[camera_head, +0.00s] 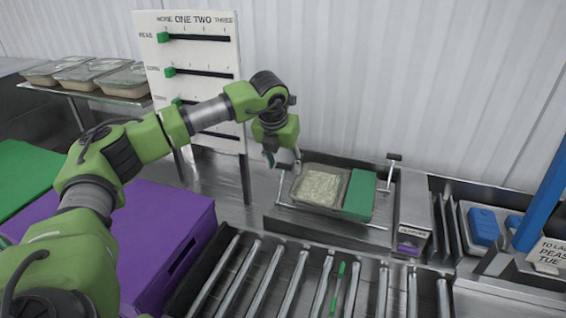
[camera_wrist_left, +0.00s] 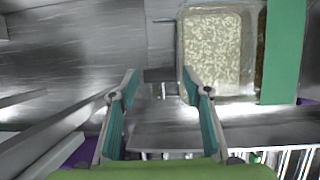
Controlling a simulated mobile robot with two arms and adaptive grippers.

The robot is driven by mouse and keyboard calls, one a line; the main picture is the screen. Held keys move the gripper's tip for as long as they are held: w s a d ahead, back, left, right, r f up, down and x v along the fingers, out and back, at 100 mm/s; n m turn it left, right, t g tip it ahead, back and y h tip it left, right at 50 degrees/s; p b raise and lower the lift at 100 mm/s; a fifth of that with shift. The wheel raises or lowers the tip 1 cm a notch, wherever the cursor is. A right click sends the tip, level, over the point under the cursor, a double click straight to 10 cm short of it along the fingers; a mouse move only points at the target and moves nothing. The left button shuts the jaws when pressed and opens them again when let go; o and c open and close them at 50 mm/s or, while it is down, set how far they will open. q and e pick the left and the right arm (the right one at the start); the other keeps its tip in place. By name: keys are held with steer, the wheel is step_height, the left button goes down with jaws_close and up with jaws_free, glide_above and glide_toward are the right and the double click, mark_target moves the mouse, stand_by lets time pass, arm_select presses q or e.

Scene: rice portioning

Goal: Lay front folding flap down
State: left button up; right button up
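A clear container of rice (camera_head: 318,186) sits on a metal stand beside a flat green panel (camera_head: 359,194). Both also show in the left wrist view, the rice container (camera_wrist_left: 217,50) right of the fingers and the green panel (camera_wrist_left: 283,50) at the far right. My left gripper (camera_head: 284,160) is above the container's left end. In the left wrist view my left gripper (camera_wrist_left: 160,82) has its fingers apart, with a small dark block (camera_wrist_left: 160,75) showing between the tips; contact cannot be told. I cannot tell which part is the front folding flap. My right gripper is out of view.
A metal post with a dark handle (camera_head: 393,158) rises at the stand's right. A roller rack (camera_head: 300,280) lies in front, with a green stick (camera_head: 337,288) on it. A purple box (camera_head: 165,240) stands left; a slider board (camera_head: 195,70) stands behind my left arm.

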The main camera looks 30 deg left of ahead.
arm_select(q)
steer(key=s, duration=0.2)
steer(key=s+d+b, duration=0.1)
steer(key=s, duration=0.2)
steer(key=s+d+b, duration=0.1)
steer(key=s, duration=0.2)
steer(key=shift+s+r, duration=0.1)
steer(key=shift+r, duration=0.25)
steer(key=shift+s+d+f+b, duration=0.15)
steer(key=shift+s+b, duration=0.45)
steer(key=shift+s, duration=0.05)
steer(key=shift+c, duration=0.3)
steer(key=shift+s+d+f+b, duration=0.1)
steer(key=shift+s+f+b, duration=0.2)
steer(key=shift+b, duration=0.1)
steer(key=c, duration=0.8)
steer(key=shift+s+f, duration=0.15)
steer(key=shift+s, duration=0.1)
steer(key=shift+c, duration=0.3)
steer(key=shift+s+d+f+b, duration=0.1)
steer(key=shift+s+d+b, duration=0.05)
steer(key=shift+s+b, duration=0.35)
